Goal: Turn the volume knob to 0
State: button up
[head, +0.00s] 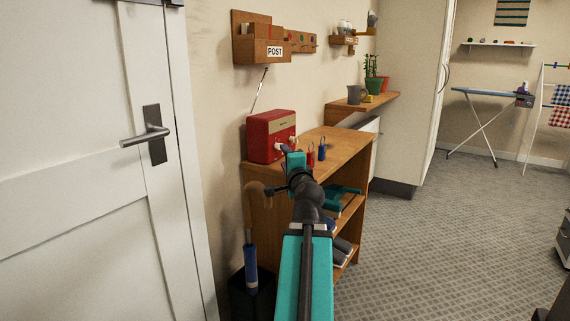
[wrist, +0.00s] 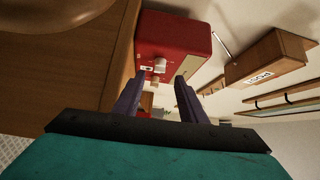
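A red radio (head: 268,137) with a cream panel and a telescopic aerial stands on top of a wooden shelf unit (head: 338,143). Small pale knobs are on its front; one knob (head: 280,146) shows just left of my gripper's end in the head view. In the wrist view the radio (wrist: 175,32) lies ahead and looks turned on its side. A pale knob (wrist: 159,65) appears between my gripper's (wrist: 160,77) two dark fingers, which are apart with nothing held. Whether they touch the radio cannot be told. The volume marking and setting are too small to read.
A red padlock (head: 311,155) and a blue one (head: 322,149) stand right of the gripper on the shelf top. A POST box (head: 262,45) hangs above the radio. An umbrella (head: 250,250) stands at the shelf's left, near a white door (head: 85,180).

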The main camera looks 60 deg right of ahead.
jog(key=shift+b+v, duration=2.8)
jog(key=shift+b, duration=2.05)
